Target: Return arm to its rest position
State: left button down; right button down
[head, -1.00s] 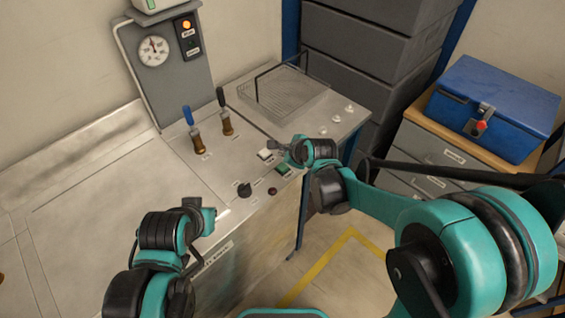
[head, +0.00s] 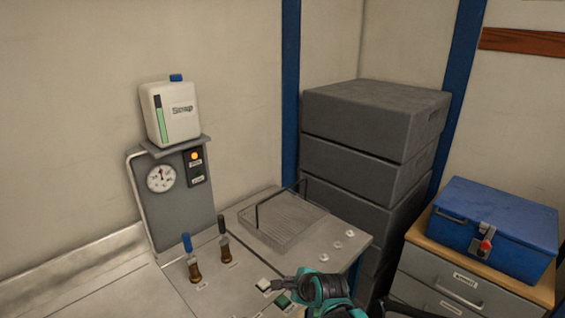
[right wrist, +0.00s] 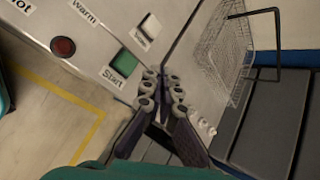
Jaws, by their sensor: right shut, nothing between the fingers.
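My right gripper (head: 283,284) is at the right end of the bench, close to the white button (head: 263,285) and the green button (head: 282,300). In the right wrist view its fingertips (right wrist: 162,76) are together with nothing between them. They appear beside the green Start button (right wrist: 124,63) and below the white button (right wrist: 150,26). I cannot tell whether the fingers touch the panel. My left gripper is out of view.
A wire basket (head: 262,204) and two levers (head: 187,246) stand on the bench. A gauge panel (head: 178,222) carries a white Scrap container (head: 170,112). Stacked grey crates (head: 365,150) and a blue toolbox (head: 490,225) on a drawer cabinet (head: 440,265) are at right.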

jog(key=s+d+r+n+h, duration=0.1)
jog(key=s+d+n+h, duration=0.1)
jog(key=s+d+n, duration=0.6)
jog(key=s+d+r+n+g+h, duration=0.1)
jog(key=s+d+r+n, duration=0.1)
jog(key=s+d+n, duration=0.5)
jog(key=s+n, duration=0.5)
jog(key=s, duration=0.2)
jog(key=shift+s+d+r+h, duration=0.15)
jog(key=shift+s+d+h, duration=0.2)
jog(key=shift+d+h, duration=0.05)
